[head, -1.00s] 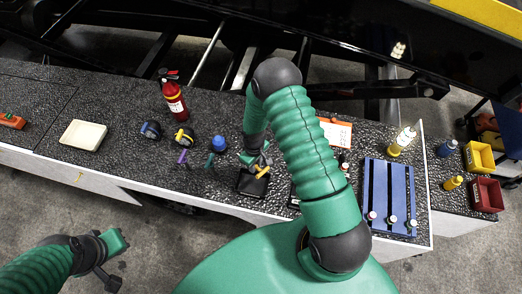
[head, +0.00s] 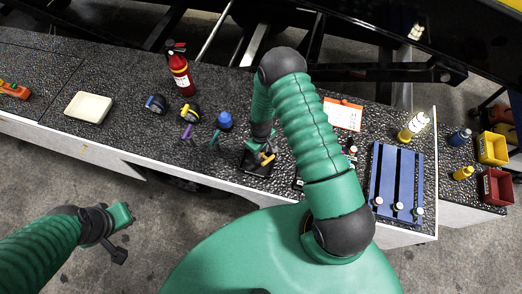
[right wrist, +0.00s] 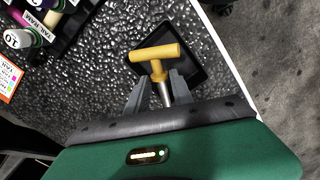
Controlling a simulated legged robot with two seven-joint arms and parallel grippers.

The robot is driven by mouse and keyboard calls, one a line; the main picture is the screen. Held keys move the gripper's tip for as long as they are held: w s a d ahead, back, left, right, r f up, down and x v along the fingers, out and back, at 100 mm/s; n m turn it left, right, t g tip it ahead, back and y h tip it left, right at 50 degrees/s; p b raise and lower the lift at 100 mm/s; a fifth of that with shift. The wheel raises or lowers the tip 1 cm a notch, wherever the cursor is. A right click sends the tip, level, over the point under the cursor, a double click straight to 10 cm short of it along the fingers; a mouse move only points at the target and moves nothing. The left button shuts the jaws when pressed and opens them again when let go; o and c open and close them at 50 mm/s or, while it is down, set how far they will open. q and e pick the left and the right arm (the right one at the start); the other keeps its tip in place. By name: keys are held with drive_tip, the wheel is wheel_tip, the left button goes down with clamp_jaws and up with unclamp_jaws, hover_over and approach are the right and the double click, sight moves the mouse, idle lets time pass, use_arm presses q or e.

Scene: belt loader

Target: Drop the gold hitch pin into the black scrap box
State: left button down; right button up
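The gold hitch pin (head: 267,159) has a T-shaped handle, and it shows large in the right wrist view (right wrist: 154,53). The black scrap box (head: 251,168) is at the front edge of the bench, below and around the pin in the head view. In the right wrist view the box (right wrist: 200,62) lies behind the pin's handle. The pin's height over it is hard to judge. My left gripper (head: 122,232) hangs off the bench at lower left; its fingers are unclear.
Left of the box stand a blue-capped item (head: 225,122), a green pin (head: 214,138) and a purple pin (head: 188,132). A red extinguisher (head: 180,72) stands behind them. A blue slotted rack (head: 397,180) and a white card (head: 343,114) are to the right.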

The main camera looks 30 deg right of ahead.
drive_tip(key=o, duration=0.4)
drive_tip(key=shift+d, duration=0.15)
use_arm(q)
drive_tip(key=shift+d, duration=0.5)
use_arm(e)
drive_tip(key=shift+d+f, duration=0.1)
drive_tip(key=shift+d, duration=0.1)
use_arm(q)
drive_tip(key=b+x, duration=0.2)
drive_tip(key=s+b+x, duration=0.1)
drive_tip(key=b, duration=0.1)
drive_tip(key=shift+w+a+f, duration=0.15)
drive_tip(key=shift+f, duration=0.35)
use_arm(e)
wheel_tip(320, 180, up, 17)
drive_tip(key=shift+d+f, duration=0.1)
drive_tip(key=shift+w, duration=0.1)
